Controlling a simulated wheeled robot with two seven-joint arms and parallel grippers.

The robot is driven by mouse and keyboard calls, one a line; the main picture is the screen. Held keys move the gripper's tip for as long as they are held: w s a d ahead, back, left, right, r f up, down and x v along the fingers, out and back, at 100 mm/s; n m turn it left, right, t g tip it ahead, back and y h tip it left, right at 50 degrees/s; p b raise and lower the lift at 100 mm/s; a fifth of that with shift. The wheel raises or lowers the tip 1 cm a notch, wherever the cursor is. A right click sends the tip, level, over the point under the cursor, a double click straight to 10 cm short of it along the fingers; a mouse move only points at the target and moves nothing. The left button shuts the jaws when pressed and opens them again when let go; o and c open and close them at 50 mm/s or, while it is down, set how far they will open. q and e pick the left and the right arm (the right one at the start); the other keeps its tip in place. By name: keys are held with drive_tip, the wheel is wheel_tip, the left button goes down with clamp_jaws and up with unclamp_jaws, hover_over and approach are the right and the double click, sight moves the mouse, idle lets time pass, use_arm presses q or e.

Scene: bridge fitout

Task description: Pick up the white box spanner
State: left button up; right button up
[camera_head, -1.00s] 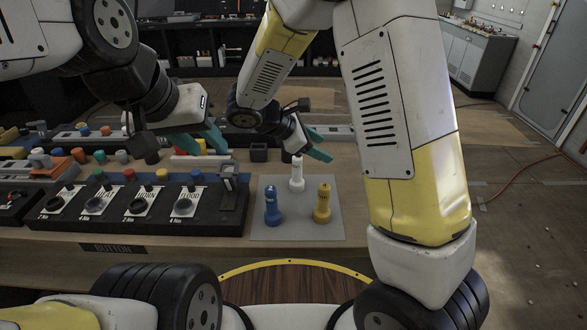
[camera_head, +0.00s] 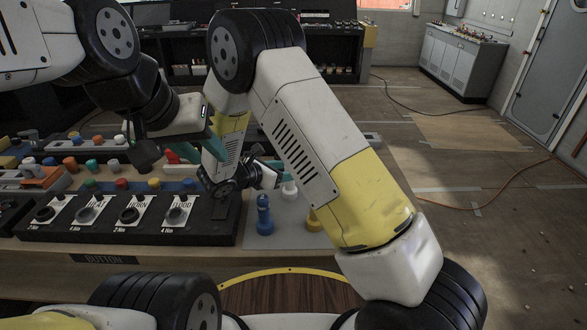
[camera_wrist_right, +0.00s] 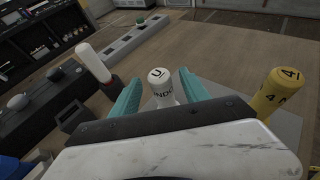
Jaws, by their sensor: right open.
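The white box spanner (camera_head: 289,188) stands upright on a grey mat (camera_head: 285,235), partly hidden behind my right gripper in the head view. In the right wrist view, the white box spanner (camera_wrist_right: 161,88) shows its lettered top between the two teal fingers of my right gripper (camera_wrist_right: 158,77). The fingers are open, one on each side; whether they touch it I cannot tell. My right gripper (camera_head: 277,168) also shows small in the head view. My left gripper (camera_head: 212,142) hangs over the console at left; its finger opening is unclear.
A blue spanner (camera_head: 264,215) stands at the mat's left front. A yellow spanner (camera_head: 313,219) is mostly covered by my right arm; it shows in the wrist view (camera_wrist_right: 277,93). A black button console (camera_head: 130,222) borders the mat on the left. A white-handled lever (camera_wrist_right: 94,62) rises left of the fingers.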

drive_tip(key=shift+w+d+f, duration=0.25)
drive_tip(key=shift+w+d, duration=0.25)
clamp_jaws()
idle(1.1)
